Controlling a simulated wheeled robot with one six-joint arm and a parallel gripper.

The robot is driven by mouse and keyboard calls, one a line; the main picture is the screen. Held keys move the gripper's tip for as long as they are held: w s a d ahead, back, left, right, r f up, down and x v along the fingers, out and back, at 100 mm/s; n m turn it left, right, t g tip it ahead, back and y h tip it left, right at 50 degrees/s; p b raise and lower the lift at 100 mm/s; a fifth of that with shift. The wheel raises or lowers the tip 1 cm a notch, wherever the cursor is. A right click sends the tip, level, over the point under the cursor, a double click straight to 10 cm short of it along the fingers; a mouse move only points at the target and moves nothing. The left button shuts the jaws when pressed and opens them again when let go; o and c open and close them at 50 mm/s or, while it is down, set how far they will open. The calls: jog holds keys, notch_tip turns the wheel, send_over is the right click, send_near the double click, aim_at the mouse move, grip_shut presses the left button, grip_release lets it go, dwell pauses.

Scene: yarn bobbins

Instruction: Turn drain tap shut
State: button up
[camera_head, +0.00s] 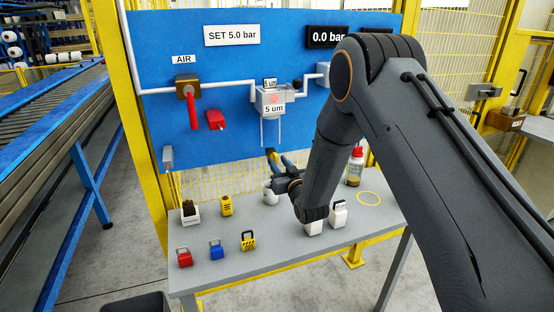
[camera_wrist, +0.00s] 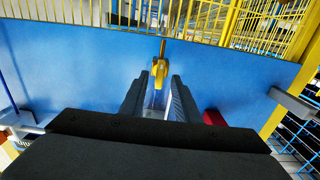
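The filter unit (camera_head: 272,100), labelled "5 um", is mounted on the blue board (camera_head: 235,70). The drain tap is a small yellow-brass piece (camera_wrist: 160,70) in the wrist view; in the head view it is too small and covered to make out clearly. My gripper (camera_head: 279,157) is below the filter unit, in front of the board's lower edge. In the wrist view my gripper (camera_wrist: 160,80) has its two dark fingers apart, with the tap between or just beyond their tips. I cannot tell whether a finger touches it.
A red-handled air valve (camera_head: 193,108) and a red block (camera_head: 215,120) are on the board at left. The grey table (camera_head: 222,272) below carries red (camera_head: 184,257), blue (camera_head: 216,249) and yellow (camera_head: 248,241) padlocks, a white cup (camera_head: 270,196) and a red-capped bottle (camera_head: 355,167).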

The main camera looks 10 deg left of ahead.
jog(key=shift+w+a, duration=0.35)
jog(key=shift+w, duration=0.2)
grip_shut()
